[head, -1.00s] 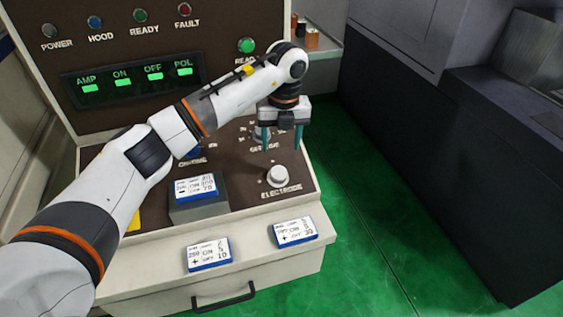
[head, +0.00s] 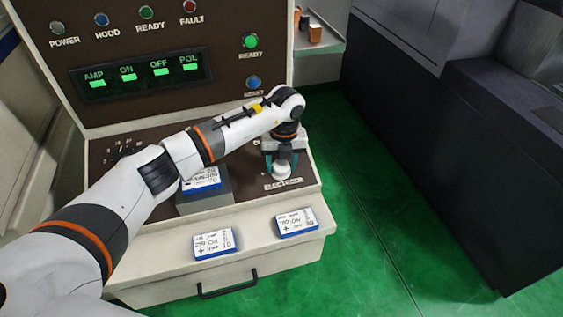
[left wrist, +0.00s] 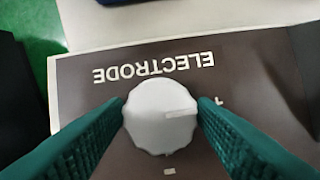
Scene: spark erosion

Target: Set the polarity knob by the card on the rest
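The white round knob (head: 282,171) labelled ELECTRODE is at the right of the sloped brown panel. In the left wrist view, the knob (left wrist: 150,122) has a pale pointer line towards the right. Small white marks show right of it and below it. My left gripper (head: 281,164) has its teal fingers on both sides of the knob, seemingly touching it; the fingers (left wrist: 160,110) also flank it in the wrist view. The card (head: 204,180) on the grey rest (head: 206,203) is partly hidden by my left arm, its print too small to read surely. My right gripper is out of view.
Two more cards lie on the front ledge, one left (head: 214,244) and one right (head: 296,222). The display (head: 140,76) shows AMP, ON, OFF and POL with green lights. A blue button (head: 253,83) is on the upright panel. Green floor lies to the right.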

